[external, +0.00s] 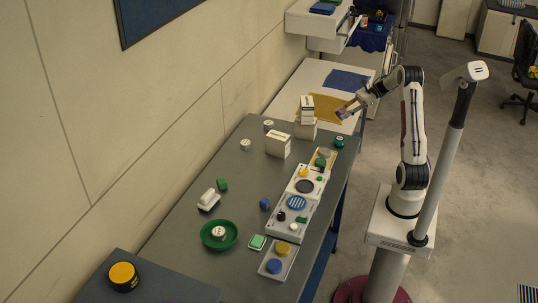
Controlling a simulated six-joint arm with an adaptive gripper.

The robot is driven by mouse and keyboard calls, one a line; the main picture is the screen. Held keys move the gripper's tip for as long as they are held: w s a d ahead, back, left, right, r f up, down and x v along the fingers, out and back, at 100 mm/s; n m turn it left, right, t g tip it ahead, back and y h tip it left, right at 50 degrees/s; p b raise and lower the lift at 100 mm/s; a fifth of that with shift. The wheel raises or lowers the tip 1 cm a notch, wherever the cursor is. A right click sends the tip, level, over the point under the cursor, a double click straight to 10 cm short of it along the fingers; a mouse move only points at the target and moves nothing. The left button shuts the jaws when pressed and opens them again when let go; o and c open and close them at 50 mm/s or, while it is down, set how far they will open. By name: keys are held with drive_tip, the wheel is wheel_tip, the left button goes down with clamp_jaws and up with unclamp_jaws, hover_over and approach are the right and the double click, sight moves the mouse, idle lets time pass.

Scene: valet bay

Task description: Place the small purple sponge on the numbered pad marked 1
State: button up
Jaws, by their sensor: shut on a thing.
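My gripper (348,109) is at the end of my outstretched arm, raised over the far end of the grey table (172,240), near the tan mat. It is shut on a small purple thing (341,114), which looks like the small purple sponge; the fingers partly cover it. Small round white-topped items with dark marks stand on the table: one (268,126) and another (245,145) at the far left, and a green-sided one (339,141) at the far right edge. The marks are too small to read, so I cannot tell which thing is the pad marked 1.
White boxes (278,145) stand at the table's far end. A row of grey panels (284,228) with coloured discs runs along the right side. A green bowl (232,241) and a blue block (265,204) lie left of it. A tan mat (326,106) lies beyond.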

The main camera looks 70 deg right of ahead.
drive_tip(key=shift+f, duration=1.1)
hover_over(340, 138)
drive_tip(key=shift+f, duration=3.1)
drive_tip(key=shift+a+f, duration=0.1)
drive_tip(key=shift+f, duration=1.8)
drive_tip(key=shift+f, duration=0.1)
drive_tip(key=o, duration=0.8)
drive_tip(key=shift+r, duration=0.2)
